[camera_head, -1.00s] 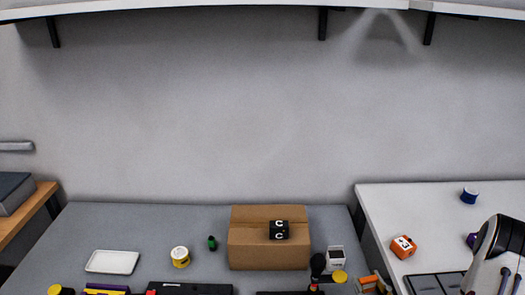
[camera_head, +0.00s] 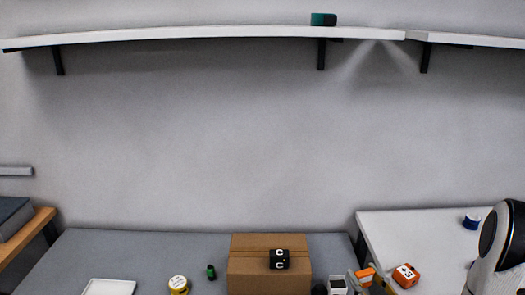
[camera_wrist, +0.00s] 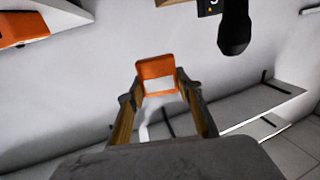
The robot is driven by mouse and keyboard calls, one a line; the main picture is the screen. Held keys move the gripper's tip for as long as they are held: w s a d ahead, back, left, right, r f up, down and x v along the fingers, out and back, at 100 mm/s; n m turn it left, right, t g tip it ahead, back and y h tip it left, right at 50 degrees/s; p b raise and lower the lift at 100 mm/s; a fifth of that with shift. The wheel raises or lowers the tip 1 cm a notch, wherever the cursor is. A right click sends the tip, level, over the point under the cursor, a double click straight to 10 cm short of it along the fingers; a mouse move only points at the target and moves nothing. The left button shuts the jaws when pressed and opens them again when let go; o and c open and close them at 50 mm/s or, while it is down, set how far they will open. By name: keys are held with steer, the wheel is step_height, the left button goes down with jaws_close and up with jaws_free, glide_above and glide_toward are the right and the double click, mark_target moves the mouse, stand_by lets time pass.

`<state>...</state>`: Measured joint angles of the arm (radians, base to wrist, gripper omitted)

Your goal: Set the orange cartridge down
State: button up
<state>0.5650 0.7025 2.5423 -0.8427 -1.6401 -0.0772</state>
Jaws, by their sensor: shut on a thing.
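The orange cartridge (camera_wrist: 157,70) is between the fingertips of my gripper (camera_wrist: 160,95) in the wrist view, with a pale patch on its lower face. My gripper is shut on it. In the head view, the cartridge (camera_head: 366,273) shows small at the bottom edge, right of the cardboard box, with my gripper (camera_head: 365,281) around it. It appears held up, clear of any surface, in the wrist view. Most of my gripper is cut off by the bottom of the head view.
An orange-and-white block (camera_head: 406,275) lies on the white table (camera_head: 400,225) close to the right. A cardboard box (camera_head: 250,268) with a black lettered cube (camera_head: 279,259) stands left. A white box (camera_head: 338,286) is beside my gripper. A dark rounded object (camera_wrist: 233,28) shows in the wrist view.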

steer(key=shift+w+a+r, duration=0.2)
steer(key=shift+a+r, duration=0.35)
steer(key=shift+r, duration=0.35)
steer(key=shift+w+d+f, duration=0.15)
steer(key=shift+d+f, duration=0.05)
steer(key=shift+d, duration=0.25)
steer(key=shift+w+d+m+h, duration=2)
steer(key=shift+w+d+h, duration=0.6)
steer(key=shift+h, duration=0.5)
steer(key=w+a+r, duration=0.1)
steer(key=a, duration=0.5)
steer(key=w+a+r+y, duration=0.1)
steer(key=w+a, duration=0.1)
steer(key=a, duration=0.5)
steer(key=shift+w+r+n+t, duration=0.3)
steer(key=shift+r+n, duration=0.05)
steer(key=shift+n, duration=0.05)
steer(key=shift+f, duration=0.1)
